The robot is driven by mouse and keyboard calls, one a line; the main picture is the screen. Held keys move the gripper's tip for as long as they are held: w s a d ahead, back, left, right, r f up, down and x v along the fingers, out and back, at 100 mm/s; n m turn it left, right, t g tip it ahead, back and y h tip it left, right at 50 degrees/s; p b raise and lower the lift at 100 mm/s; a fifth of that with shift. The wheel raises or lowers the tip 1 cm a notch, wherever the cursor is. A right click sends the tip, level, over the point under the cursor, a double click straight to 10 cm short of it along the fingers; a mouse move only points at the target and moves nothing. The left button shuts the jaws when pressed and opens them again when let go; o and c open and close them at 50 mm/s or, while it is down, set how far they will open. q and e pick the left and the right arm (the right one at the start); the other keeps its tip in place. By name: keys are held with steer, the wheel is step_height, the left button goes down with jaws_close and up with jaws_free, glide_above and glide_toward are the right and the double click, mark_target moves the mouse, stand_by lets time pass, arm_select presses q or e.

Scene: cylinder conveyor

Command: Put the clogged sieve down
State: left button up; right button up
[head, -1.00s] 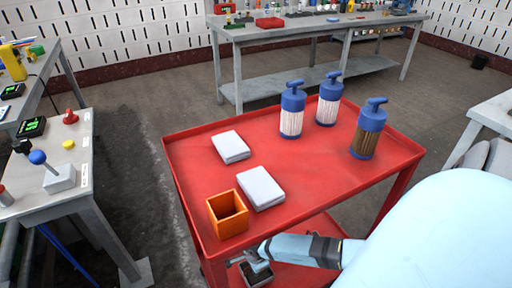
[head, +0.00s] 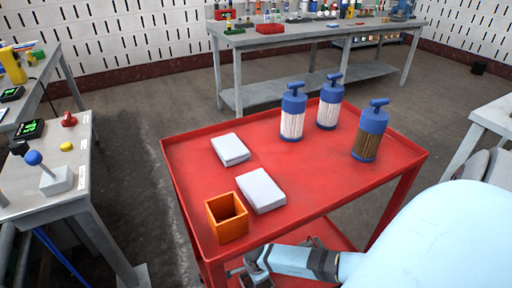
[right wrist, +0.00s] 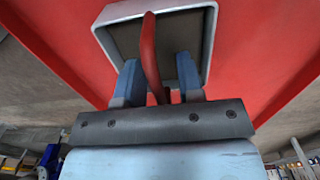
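The sieve (right wrist: 203,22) is a square grey metal frame with a dark mesh. A curved red handle (right wrist: 149,45) rises from it. In the right wrist view my right gripper (right wrist: 160,62) has its two blue fingers on either side of the handle, with a gap showing on the handle's right, so it looks open around it. The sieve is over or on a red surface; contact is hard to judge. In the head view my right gripper (head: 250,268) is low at the cart's front, partly covering the sieve. My left gripper is not in view.
The red cart's top (head: 310,185) holds an orange open box (head: 228,225), two pale flat blocks (head: 230,149) (head: 260,190) and three blue-capped cylinders (head: 292,115) (head: 329,105) (head: 370,135). A grey bench (head: 50,190) with a joystick stands at left.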

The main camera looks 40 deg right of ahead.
step_height(320, 180, up, 11)
steer(key=p, duration=0.4)
steer(key=shift+r+p, duration=0.1)
steer(key=shift+p, duration=0.25)
steer(key=shift+r, duration=0.55)
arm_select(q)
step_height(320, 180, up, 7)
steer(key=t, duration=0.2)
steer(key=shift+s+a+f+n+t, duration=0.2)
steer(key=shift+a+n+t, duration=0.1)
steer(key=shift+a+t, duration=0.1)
